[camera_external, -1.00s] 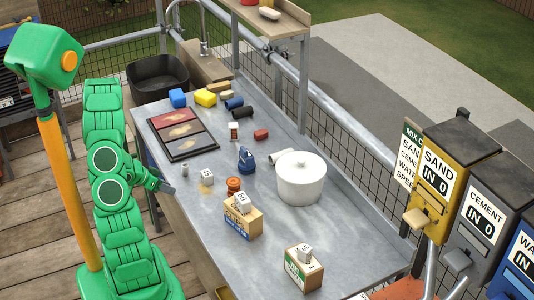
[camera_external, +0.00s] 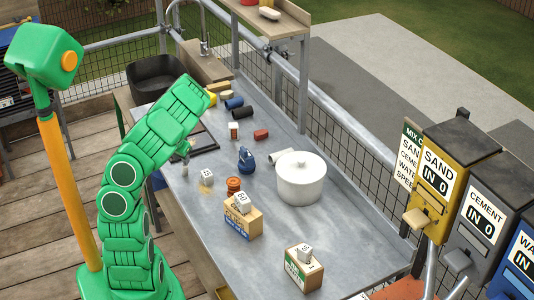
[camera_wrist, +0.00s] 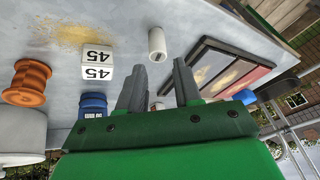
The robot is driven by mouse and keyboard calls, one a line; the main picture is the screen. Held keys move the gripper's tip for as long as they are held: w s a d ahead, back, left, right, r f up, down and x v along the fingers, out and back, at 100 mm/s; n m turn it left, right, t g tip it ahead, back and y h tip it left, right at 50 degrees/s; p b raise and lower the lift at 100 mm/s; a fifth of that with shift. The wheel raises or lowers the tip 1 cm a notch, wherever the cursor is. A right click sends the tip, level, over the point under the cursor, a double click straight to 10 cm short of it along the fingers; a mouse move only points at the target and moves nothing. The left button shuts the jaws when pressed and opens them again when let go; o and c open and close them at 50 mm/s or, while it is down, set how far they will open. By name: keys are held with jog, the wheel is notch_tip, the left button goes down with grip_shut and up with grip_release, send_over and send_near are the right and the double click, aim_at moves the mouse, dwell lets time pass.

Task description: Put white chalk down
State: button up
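The white chalk (camera_wrist: 157,44) is a short pale cylinder with a dark mark near one end. In the wrist view it shows just beyond and between my fingertips, with a gap on each side. My gripper (camera_wrist: 158,66) is open, with two dark fingers apart. In the external view my gripper (camera_external: 185,155) is low over the near side of the grey worktop (camera_external: 220,220), in front of the dark tray (camera_external: 205,143). A small pale shape there is too unclear to identify as the chalk. I cannot tell whether the chalk touches the worktop.
The white "45" cube (camera_wrist: 97,63) and a sand patch (camera_wrist: 85,32) lie beside the chalk. An orange spool (camera_external: 233,185), a blue object (camera_external: 246,160), a white pot (camera_external: 301,180) and a wooden box (camera_external: 242,222) stand further right. The front worktop has free room.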

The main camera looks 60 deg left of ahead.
aim_at(190, 174)
jog(key=shift+w+a+f, duration=0.15)
jog(key=shift+w+f, duration=0.15)
jog(key=shift+f, duration=0.3)
jog(key=shift+w+a+f, duration=0.15)
jog(key=shift+w+f, duration=0.15)
jog(key=shift+f, duration=0.25)
jog(key=shift+s+x, duration=0.15)
jog(key=shift+x, duration=0.8)
jog(key=shift+s+x, duration=0.1)
jog(key=shift+x, duration=1.6)
jog(key=shift+d, duration=0.1)
grip_shut()
